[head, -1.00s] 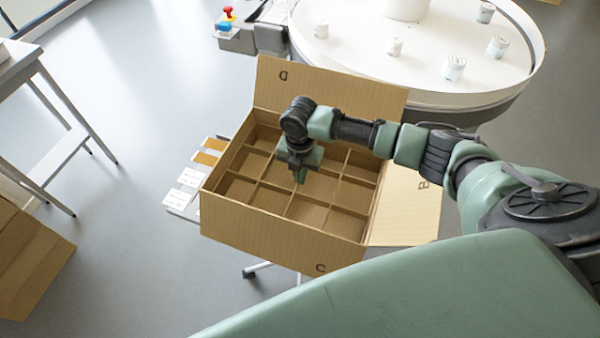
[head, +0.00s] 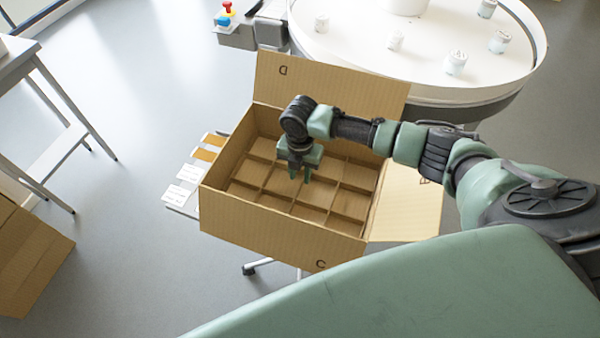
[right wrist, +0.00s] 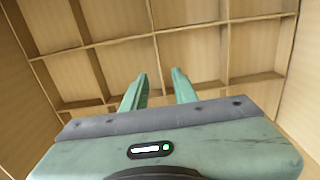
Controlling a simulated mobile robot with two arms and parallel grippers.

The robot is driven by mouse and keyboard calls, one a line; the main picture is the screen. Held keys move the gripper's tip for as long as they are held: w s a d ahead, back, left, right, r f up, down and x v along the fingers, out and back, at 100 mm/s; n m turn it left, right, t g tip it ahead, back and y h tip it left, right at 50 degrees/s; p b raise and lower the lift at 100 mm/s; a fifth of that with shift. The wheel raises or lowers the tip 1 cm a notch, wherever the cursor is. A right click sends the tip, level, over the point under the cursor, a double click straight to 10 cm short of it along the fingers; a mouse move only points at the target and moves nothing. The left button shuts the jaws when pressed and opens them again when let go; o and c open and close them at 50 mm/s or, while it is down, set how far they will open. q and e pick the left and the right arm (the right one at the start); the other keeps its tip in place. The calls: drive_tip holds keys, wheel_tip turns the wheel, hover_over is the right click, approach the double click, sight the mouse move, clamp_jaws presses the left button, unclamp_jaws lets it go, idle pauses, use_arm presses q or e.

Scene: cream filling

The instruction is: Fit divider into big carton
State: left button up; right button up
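The big carton (head: 280,226) stands open in the middle of the head view, its flaps folded outward. The cardboard divider (head: 264,190), a grid of several cells, sits low inside the carton, well below the rim, and looks about level. Its grid also fills much of the right wrist view (right wrist: 156,42). My right gripper (head: 300,178) points down inside the carton, above the middle of the divider. In the right wrist view its two fingers (right wrist: 159,75) are apart with nothing between them. My left gripper is not in view.
A round white table (head: 430,75) with several small jars stands behind the carton. Cards (head: 188,174) lie on a surface at the carton's left.

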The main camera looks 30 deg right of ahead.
wheel_tip(320, 180, up, 8)
drive_tip(key=b, duration=0.1)
idle(0.4)
drive_tip(key=shift+f, duration=0.1)
idle(0.4)
